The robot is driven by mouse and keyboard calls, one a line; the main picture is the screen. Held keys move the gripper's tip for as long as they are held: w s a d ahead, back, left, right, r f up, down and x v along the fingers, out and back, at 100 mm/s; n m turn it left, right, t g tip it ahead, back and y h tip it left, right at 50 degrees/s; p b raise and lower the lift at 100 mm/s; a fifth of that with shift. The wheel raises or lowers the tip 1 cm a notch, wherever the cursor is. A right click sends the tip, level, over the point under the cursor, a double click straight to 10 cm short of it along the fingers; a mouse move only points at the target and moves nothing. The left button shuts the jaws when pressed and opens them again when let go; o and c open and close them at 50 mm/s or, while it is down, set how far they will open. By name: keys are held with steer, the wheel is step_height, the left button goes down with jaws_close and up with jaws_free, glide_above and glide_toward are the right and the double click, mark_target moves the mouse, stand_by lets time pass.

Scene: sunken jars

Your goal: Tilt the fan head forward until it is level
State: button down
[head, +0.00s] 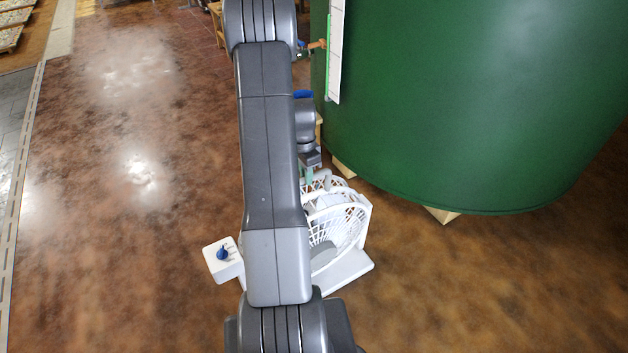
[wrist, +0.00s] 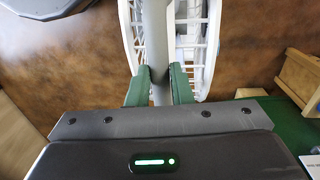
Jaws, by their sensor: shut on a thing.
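The white fan stands on the floor, partly hidden behind my arm in the head view. Its head (head: 338,222) is a round white slatted cage, tilted rather than level as far as I can tell. The cage also shows in the wrist view (wrist: 204,45), on both sides of a grey bar (wrist: 155,35). My gripper (wrist: 159,88) has its green fingers shut on this grey bar. In the head view my gripper (head: 308,174) is at the top of the cage, mostly behind my arm.
A white box with a blue knob (head: 222,254) sits left of my arm. The fan's white base (head: 345,271) is at the right. A large green tank (head: 470,100) on wooden blocks (head: 441,215) stands close behind the fan. The brown floor at left is clear.

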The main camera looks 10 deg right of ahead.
steer(key=w, duration=0.1)
steer(key=w+a, duration=0.1)
steer(key=w, duration=0.1)
steer(key=shift+w+a+r, duration=0.1)
steer(key=shift+w+r, duration=0.1)
steer(key=shift+w, duration=0.05)
steer(key=c, duration=1.3)
jaws_free()
steer(key=shift+w+a+f, duration=0.1)
steer(key=shift+w+a, duration=0.05)
steer(key=shift+w, duration=0.05)
steer(key=shift+s, duration=0.1)
step_height(320, 180, up, 14)
steer(key=shift+w+a+f, duration=0.15)
steer(key=shift+w, duration=0.3)
